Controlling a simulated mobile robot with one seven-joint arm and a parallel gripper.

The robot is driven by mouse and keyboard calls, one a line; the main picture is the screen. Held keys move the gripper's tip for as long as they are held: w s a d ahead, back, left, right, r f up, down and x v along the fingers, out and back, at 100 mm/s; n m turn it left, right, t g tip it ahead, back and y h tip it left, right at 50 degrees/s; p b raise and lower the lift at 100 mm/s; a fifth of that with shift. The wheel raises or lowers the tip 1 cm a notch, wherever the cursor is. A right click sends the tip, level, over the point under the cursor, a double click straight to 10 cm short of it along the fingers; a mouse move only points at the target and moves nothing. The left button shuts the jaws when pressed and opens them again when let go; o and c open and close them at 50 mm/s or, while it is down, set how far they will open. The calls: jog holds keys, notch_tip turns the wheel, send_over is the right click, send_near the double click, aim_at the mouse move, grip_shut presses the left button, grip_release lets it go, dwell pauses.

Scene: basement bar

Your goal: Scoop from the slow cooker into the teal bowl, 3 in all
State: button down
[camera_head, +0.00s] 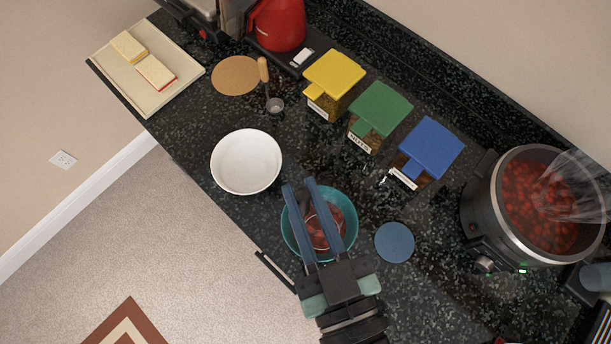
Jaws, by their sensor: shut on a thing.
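The slow cooker (482,217) stands at the right, open, with red chunks (540,205) inside. The teal bowl (290,238) sits near the counter's front edge and has red pieces in it. My gripper (299,185) reaches over the bowl from below in the picture. Its two blue fingers are shut on a ladle-like tool, mostly hidden by the fingers. A pale curved rim (322,246) with red food in it shows inside the bowl; it looks like the tool's cup. I cannot tell whether it touches the bowl or how much is in it.
A white bowl (246,162) stands left of the teal bowl, a blue disc (394,242) right of it. Yellow (335,74), green (381,107) and blue (431,147) lidded boxes stand behind. A wooden-handled scoop (263,71), cork mat (237,76) and board (160,95) lie left.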

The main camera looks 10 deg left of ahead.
jog(key=w+a+f+m+g+h+p, duration=0.2)
jog(key=w+f+g+h+p, duration=0.1)
jog(key=w+g+p, duration=0.65)
jog(key=w+f+g+b, duration=0.2)
jog(key=w+f+g, duration=0.2)
jog(key=f, duration=0.3)
jog(key=w+f+m+g+h+b, duration=0.1)
jog(key=w+f+g+b, duration=0.1)
jog(key=w+f+g, duration=0.2)
jog(key=shift+w+a+f, duration=0.35)
jog(key=shift+w+f, duration=0.15)
jog(key=shift+f, duration=0.85)
dwell(1.0)
jog(key=shift+h, duration=0.3)
